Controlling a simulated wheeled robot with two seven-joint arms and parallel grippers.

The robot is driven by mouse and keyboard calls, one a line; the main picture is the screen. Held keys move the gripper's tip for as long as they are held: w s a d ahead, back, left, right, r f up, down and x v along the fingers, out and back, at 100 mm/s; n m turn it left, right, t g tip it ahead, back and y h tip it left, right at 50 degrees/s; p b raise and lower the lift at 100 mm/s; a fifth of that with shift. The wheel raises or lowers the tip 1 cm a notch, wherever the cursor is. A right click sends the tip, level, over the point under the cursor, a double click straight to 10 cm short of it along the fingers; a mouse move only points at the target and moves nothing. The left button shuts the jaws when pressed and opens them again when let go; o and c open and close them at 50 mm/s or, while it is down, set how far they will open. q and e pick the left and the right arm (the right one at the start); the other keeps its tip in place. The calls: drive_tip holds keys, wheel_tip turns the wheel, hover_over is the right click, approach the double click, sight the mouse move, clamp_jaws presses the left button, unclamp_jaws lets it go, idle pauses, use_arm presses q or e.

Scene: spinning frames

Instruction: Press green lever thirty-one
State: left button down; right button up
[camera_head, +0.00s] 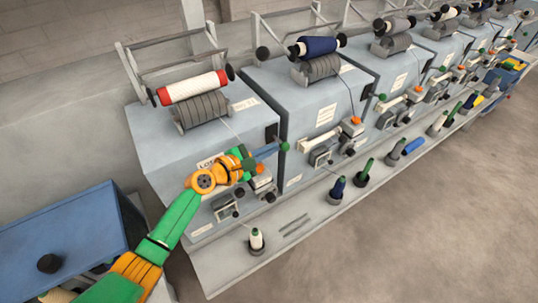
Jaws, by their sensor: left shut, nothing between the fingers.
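My left arm, green and orange, comes in from the lower left across the nearest spinning unit (160,140). Its left gripper (271,149) is shut and empty, and its blue-grey fingers point right. The unit's number is too small to read for certain. My right gripper is not in view.
A red-banded yarn roll (192,87) and a blue roll (318,46) lie on top of the units. Spools, including a white one (256,239), stand on the front ledge (228,273). A blue box (65,240) is at lower left. The floor at right is clear.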

use_arm(q)
drive_tip(key=shift+r+p, duration=0.15)
drive_tip(key=shift+p, duration=0.2)
idle(1.4)
idle(0.7)
